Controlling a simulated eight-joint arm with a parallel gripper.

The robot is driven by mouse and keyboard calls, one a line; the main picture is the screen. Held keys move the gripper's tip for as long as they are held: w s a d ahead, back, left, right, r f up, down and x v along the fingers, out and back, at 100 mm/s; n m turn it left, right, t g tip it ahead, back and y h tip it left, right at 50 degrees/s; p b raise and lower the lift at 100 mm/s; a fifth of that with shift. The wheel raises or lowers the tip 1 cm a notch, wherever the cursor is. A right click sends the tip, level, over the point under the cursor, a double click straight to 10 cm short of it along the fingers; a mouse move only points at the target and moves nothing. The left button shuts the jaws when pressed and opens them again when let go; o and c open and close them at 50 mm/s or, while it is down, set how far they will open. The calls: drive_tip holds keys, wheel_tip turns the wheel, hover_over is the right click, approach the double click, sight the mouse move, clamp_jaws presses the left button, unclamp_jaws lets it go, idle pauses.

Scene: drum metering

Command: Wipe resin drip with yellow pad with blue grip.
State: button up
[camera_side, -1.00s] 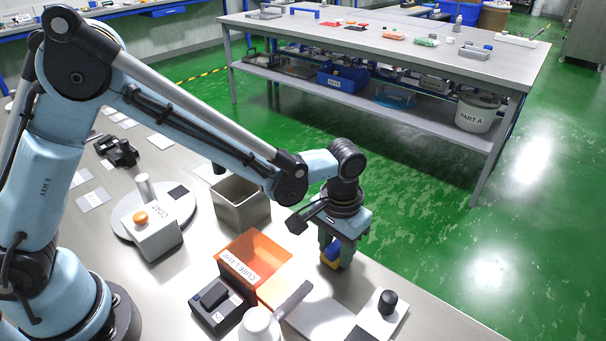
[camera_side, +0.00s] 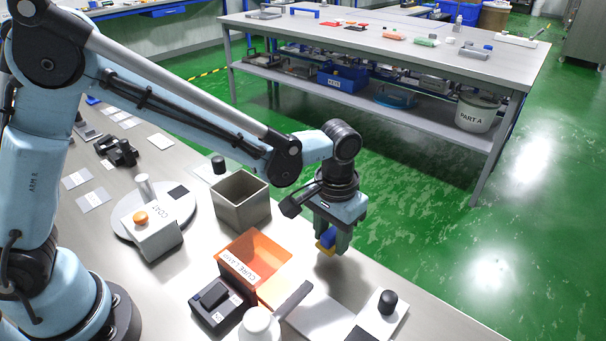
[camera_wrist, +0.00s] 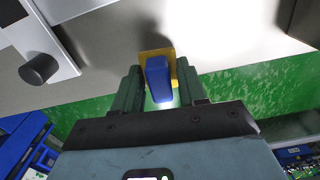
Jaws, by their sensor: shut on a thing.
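My gripper (camera_side: 335,241) is shut on the blue grip of the yellow pad (camera_side: 327,241). It holds the pad above the steel bench near its far edge, to the right of the orange cure-lamp box. In the wrist view the blue grip (camera_wrist: 158,78) sits between the green fingers of my gripper (camera_wrist: 160,85), with the yellow pad behind it. The pad appears raised clear of the bench. I cannot make out a resin drip in either view.
The orange cure-lamp box (camera_side: 262,252), an open metal bin (camera_side: 243,203) and the coat unit (camera_side: 152,238) stand on the bench (camera_side: 190,287). A white plate with a black knob (camera_side: 388,302) lies at the front right. Another table (camera_side: 400,50) stands beyond the green floor.

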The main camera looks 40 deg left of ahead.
drive_tip(key=shift+r, duration=2.7)
